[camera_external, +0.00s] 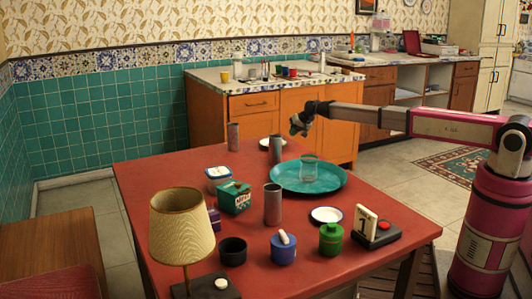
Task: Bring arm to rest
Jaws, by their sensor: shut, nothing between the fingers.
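My gripper (297,127) is at the end of my arm, which reaches in from the right. It hangs in the air above the far side of the red table (160,172), apart from the things below. It looks small and dark here, shut and empty. Below it, a clear glass (309,169) stands on a teal round tray (333,186). A grey cylinder (272,206) stands in front of the tray. Another grey cylinder (233,136) stands at the back. No samovar or teapot can be made out.
A lamp (182,225) stands at the table's front left. A black cup (232,252), a blue pot (283,249), a green jar (331,238) and a card stand (367,226) line the front. A green box (235,198) stands left of centre. An orange counter (325,107) is behind.

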